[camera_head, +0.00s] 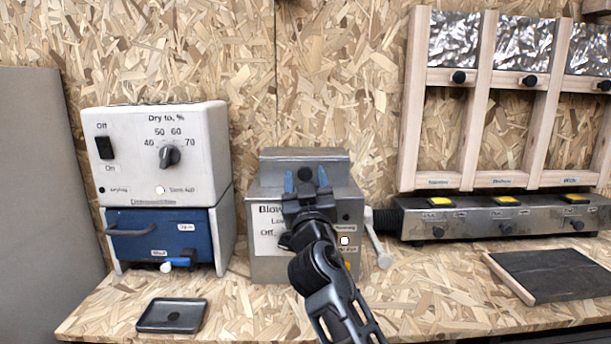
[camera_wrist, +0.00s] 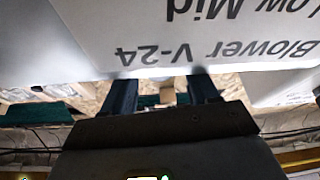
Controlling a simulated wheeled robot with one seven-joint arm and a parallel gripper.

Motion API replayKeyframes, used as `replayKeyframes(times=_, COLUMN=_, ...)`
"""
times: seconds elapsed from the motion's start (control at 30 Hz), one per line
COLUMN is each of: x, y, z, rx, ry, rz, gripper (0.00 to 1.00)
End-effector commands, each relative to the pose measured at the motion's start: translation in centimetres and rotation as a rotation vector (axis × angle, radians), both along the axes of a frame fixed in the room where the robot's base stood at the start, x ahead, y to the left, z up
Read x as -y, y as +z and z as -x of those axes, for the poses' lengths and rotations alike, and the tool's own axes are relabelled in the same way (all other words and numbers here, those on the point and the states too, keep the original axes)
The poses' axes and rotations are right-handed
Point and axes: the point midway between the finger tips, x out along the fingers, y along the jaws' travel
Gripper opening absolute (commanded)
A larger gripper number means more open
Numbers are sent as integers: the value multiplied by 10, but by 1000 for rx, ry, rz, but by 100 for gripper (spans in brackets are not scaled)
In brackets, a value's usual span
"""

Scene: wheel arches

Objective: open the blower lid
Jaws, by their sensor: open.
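The blower (camera_head: 262,262) is a grey metal box on the bench with a white printed label on its front. Its grey lid (camera_head: 300,154) lies closed across the top. My gripper (camera_head: 306,179) is open, with its two bluish fingers apart at the upper front of the blower, just below the lid's top face. My arm hides the middle of the blower's front. In the wrist view, the blower's label (camera_wrist: 215,42) appears upside down, reading "Blower V-24". My gripper (camera_wrist: 163,90) shows there with nothing held between its fingers. Whether the fingers touch the lid cannot be told.
A white dryer box (camera_head: 190,130) with a dial and blue drawer (camera_head: 165,243) stands left. A small dark tray (camera_head: 172,315) lies in front of it. A silver lever (camera_head: 377,240) is right of the blower. A metal manifold (camera_head: 470,218) and black board (camera_head: 555,272) are farther right.

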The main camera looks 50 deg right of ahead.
Motion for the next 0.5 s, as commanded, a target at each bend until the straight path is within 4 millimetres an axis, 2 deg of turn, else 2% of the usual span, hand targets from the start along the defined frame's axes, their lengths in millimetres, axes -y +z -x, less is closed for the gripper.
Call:
replayKeyframes(times=0.3, x=2, y=1, z=-2, rx=0, ry=1, rz=0, gripper=59)
replayKeyframes(times=0.5, x=2, y=1, z=-2, rx=0, ry=1, rz=0, gripper=40)
